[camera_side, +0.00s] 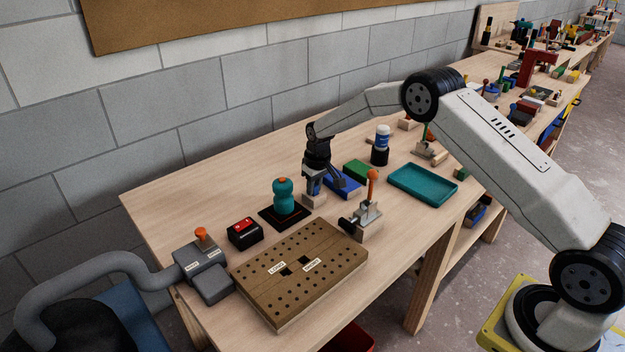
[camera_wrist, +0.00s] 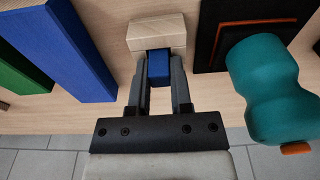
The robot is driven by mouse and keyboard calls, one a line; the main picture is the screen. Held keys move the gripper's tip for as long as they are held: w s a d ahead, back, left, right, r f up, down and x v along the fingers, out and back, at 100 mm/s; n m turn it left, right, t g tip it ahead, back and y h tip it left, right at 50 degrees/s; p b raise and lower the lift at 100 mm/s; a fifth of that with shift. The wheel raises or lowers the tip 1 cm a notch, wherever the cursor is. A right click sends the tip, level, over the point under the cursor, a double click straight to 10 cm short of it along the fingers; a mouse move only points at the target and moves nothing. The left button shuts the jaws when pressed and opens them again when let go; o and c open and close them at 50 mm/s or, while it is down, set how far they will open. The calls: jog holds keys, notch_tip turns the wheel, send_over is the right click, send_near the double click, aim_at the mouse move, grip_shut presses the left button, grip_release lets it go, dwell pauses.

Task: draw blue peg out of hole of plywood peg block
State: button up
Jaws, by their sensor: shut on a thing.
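My gripper (camera_side: 314,187) points down over the plywood peg block (camera_side: 313,201), a small pale wooden block on the bench. In the wrist view my gripper (camera_wrist: 158,78) is shut on the blue peg (camera_wrist: 158,66), with a finger on each side of it. The peg's dark blue end shows between the fingers, against the pale plywood block (camera_wrist: 156,32). The hole is hidden behind the peg and fingers, so I cannot tell how deep the peg sits in it.
A blue batten (camera_side: 343,184) and a green one (camera_side: 361,171) lie right of the block. A teal rounded object (camera_side: 283,198) stands on a dark mat to its left. A toggle clamp (camera_side: 367,217) and a drilled board (camera_side: 301,272) are nearer. A teal tray (camera_side: 422,184) lies right.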

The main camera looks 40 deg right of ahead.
jog(key=shift+r, duration=0.2)
grip_shut()
jog(key=shift+r, duration=0.3)
jog(key=shift+r, duration=0.35)
jog(key=shift+r, duration=0.35)
jog(key=shift+r, duration=0.35)
jog(key=shift+r, duration=0.4)
jog(key=shift+r, duration=0.25)
jog(key=shift+r, duration=1.45)
